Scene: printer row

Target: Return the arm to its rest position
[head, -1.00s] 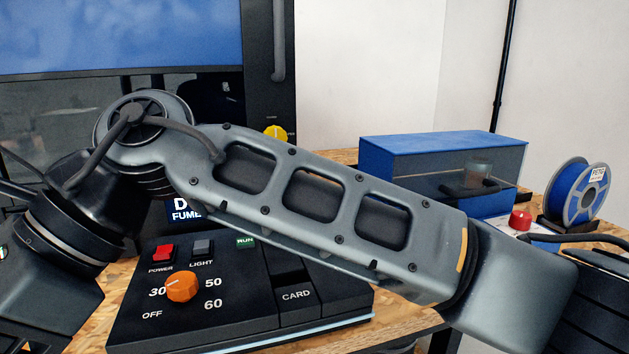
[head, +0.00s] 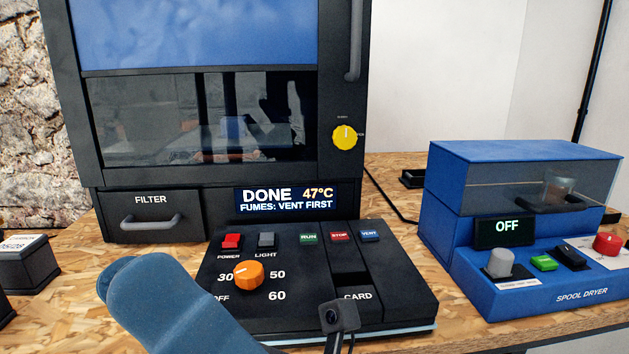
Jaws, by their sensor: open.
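Part of my arm (head: 185,305), a blue-grey link, shows at the lower left in the head view, in front of the control panel. A small dark camera-like part on a bracket (head: 340,318) shows at the bottom middle, in front of the panel's lower edge; I take it to be mine. My gripper's fingers are not in the picture. The control panel (head: 390,285) has an orange dial, a card slot and several coloured buttons. The display (head: 286,200) behind it reads DONE 47°C, FUMES: VENT FIRST.
The black printer (head: 85,150) stands behind the panel, with a yellow knob (head: 345,137) and a filter drawer (head: 150,215). A blue spool dryer (head: 470,290) reading OFF is at right. A small dark box (head: 30,265) sits at far left. Bare wooden bench shows between panel and dryer.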

